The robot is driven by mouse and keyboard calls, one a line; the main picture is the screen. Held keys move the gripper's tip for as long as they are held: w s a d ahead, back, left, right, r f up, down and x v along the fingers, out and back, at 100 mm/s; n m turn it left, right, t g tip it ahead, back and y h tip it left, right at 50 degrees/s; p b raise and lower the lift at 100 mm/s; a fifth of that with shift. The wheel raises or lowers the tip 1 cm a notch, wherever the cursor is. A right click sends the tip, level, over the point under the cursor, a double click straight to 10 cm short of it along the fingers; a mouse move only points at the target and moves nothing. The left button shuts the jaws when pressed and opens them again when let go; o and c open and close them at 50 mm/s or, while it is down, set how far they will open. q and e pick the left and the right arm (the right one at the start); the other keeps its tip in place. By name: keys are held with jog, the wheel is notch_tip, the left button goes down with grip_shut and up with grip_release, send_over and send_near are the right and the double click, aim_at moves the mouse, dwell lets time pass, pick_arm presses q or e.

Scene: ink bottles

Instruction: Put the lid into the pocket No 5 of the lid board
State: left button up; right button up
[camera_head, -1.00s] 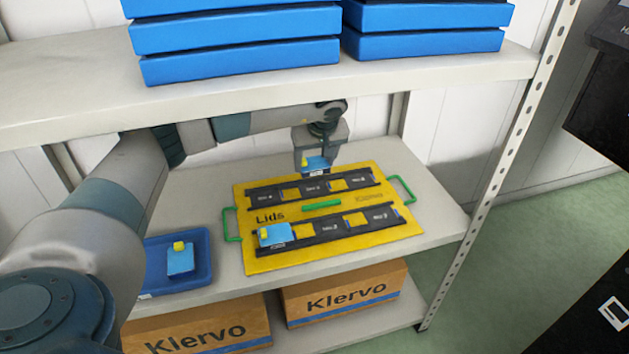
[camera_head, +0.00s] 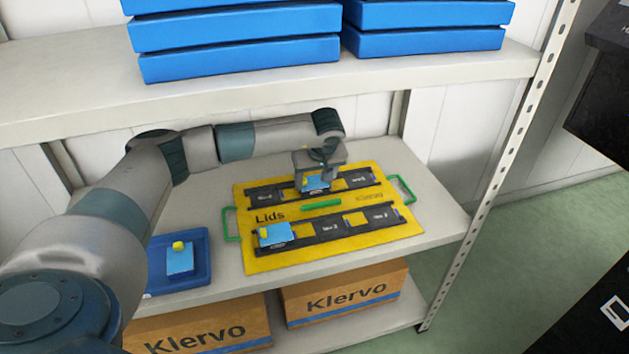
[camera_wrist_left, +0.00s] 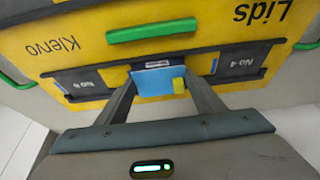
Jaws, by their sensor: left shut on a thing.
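The yellow lid board (camera_head: 330,262) lies on the shelf with two black rows of pockets. My left gripper (camera_head: 315,180) is shut on a light-blue lid with a yellow knob (camera_head: 317,186), over the middle of the back row. In the left wrist view the lid (camera_wrist_left: 155,80) sits between the fingers, between the No 4 label (camera_wrist_left: 240,66) and the No 6 label (camera_wrist_left: 82,84), at the No 5 position. I cannot tell whether it rests in the pocket. The pocket's own label is hidden. My right gripper is not in view.
Another blue lid (camera_head: 277,234) sits in the left front pocket. A third lies in the blue tray (camera_head: 205,277) left of the board. Green handles (camera_head: 231,225) flank the board. An upper shelf (camera_head: 300,96) with blue crates (camera_head: 236,64) hangs above my arm.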

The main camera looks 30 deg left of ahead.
pick_arm(q)
jog(key=shift+f, duration=0.1)
dwell(0.3)
jog(key=o, duration=1)
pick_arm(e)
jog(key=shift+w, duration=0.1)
pick_arm(q)
jog(key=shift+r, duration=0.2)
jog(key=shift+d+r, duration=0.2)
jog(key=shift+r, duration=0.2)
jog(key=v, duration=0.5)
jog(key=shift+s+r+p, duration=0.1)
jog(key=shift+r+p, duration=0.2)
jog(key=shift+s+d+r, duration=0.15)
jog(key=shift+r, duration=0.25)
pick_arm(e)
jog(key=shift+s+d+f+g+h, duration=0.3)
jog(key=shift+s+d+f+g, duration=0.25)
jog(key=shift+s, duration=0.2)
